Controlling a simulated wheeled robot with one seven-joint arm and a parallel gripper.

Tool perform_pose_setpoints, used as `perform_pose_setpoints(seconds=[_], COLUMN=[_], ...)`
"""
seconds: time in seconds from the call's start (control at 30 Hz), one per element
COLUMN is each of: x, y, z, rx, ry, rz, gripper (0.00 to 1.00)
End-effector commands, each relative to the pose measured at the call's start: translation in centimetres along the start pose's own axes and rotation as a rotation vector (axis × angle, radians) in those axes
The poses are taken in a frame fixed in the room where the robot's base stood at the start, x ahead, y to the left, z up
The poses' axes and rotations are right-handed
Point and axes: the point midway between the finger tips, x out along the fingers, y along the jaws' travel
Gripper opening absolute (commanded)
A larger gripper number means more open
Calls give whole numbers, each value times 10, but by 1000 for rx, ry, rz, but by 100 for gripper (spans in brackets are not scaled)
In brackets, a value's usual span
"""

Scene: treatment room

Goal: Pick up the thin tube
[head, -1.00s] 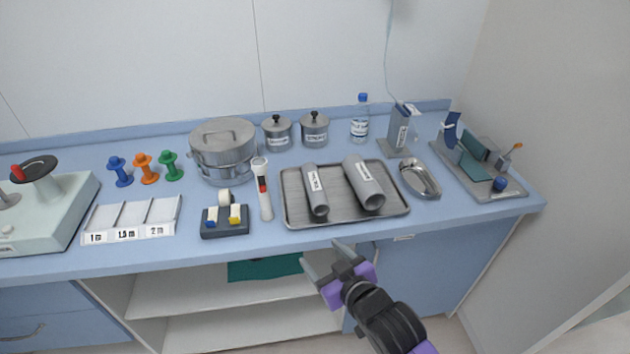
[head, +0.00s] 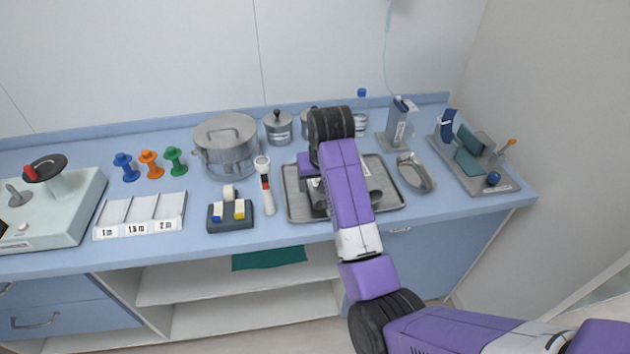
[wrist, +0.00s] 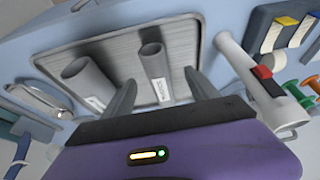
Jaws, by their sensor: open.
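The thin tube (wrist: 155,72) is a grey hollow cylinder with a white label, lying on the metal tray (wrist: 121,50). In the wrist view it lies between the two fingers of my open gripper (wrist: 160,80), with a gap on both sides. The thicker grey tube (wrist: 88,82) lies beside it, outside the fingers, to the left in the wrist view. In the head view my arm covers most of the thin tube and the gripper, and part of the tray (head: 291,207). The thicker tube (head: 376,197) shows partly there, right of my arm.
A steel kidney dish (head: 414,173) lies right of the tray. Pots (head: 226,150) stand behind. The counter's front strip is clear.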

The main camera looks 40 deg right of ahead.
Motion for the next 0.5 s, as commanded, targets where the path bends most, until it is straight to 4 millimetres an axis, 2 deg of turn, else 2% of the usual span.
perform_pose_setpoints(seconds=[0.27, 0.5], x=[28, 61], y=[3, 8], z=[3, 5], rx=[0, -1], ry=[-4, -2], rz=[1, -1], gripper=[68, 68])
